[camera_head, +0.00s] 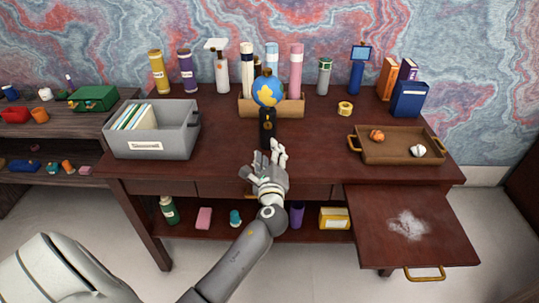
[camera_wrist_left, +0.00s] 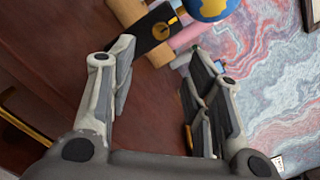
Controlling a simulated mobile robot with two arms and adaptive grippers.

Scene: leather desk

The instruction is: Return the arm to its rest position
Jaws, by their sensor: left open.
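My left arm (camera_head: 238,262) reaches from the lower left up to the front edge of the leather desk (camera_head: 225,160). My left gripper (camera_head: 267,160) is open and in front of a black stand (camera_head: 267,124) with a blue and yellow globe (camera_head: 268,91) above it. In the left wrist view my open fingers (camera_wrist_left: 155,85) have nothing between them. The black stand (camera_wrist_left: 153,32) and the globe (camera_wrist_left: 209,8) lie beyond the fingertips there. My right gripper is not in view.
A grey bin (camera_head: 185,135) with files stands at the left. A brown tray (camera_head: 390,158) with two small items is at the right. Several bottles and a wooden holder (camera_head: 291,107) line the back. A pulled-out board (camera_head: 375,240) juts forward at lower right.

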